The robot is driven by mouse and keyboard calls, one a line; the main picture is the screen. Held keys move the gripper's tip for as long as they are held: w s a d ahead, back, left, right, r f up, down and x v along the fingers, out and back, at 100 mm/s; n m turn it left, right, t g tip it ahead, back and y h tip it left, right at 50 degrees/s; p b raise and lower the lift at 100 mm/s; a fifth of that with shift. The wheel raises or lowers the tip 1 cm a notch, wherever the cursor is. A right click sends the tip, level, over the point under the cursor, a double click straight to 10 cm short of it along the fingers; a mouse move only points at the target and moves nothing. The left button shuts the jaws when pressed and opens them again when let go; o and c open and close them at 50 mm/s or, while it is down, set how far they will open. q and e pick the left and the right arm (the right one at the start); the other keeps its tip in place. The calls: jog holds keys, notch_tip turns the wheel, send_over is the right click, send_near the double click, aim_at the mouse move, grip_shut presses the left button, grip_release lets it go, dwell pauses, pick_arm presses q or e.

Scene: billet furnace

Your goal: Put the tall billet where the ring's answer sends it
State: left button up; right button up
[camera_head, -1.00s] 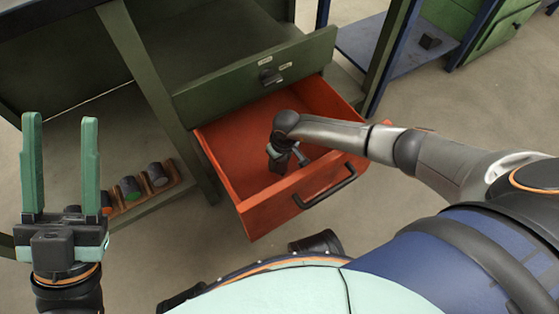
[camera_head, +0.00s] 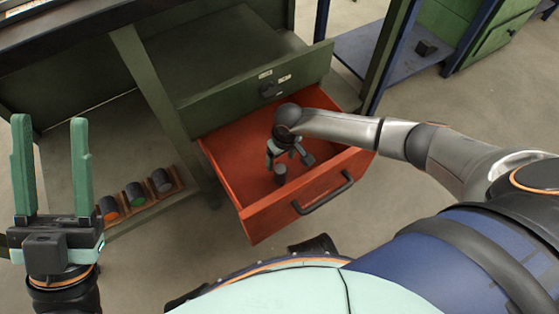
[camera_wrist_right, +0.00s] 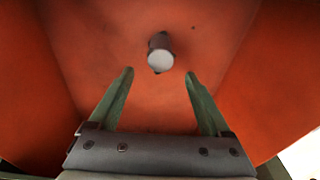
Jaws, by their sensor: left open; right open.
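A dark grey cylindrical billet (camera_head: 281,174) stands in the open red drawer (camera_head: 232,155). In the right wrist view the billet (camera_wrist_right: 160,53) shows a pale round end, just beyond the fingertips and in line with the gap between them. My right gripper (camera_wrist_right: 159,77) is open and empty. My left gripper (camera_head: 50,122) is open and empty, fingers up, at the far left. No ring can be made out.
A small dark block (camera_head: 426,48) lies on a shelf at upper right.

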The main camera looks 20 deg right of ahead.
pick_arm(q)
notch_tip(320, 180, up, 3)
jog(key=shift+s+a+f+p, duration=0.1)
jog(key=shift+p, duration=0.8)
pick_arm(e)
notch_tip(320, 180, up, 6)
jog(key=shift+s+r, duration=0.15)
jog(key=shift+s, duration=0.3)
pick_arm(q)
jog(key=shift+r, duration=0.2)
pick_arm(e)
jog(key=shift+d, duration=0.1)
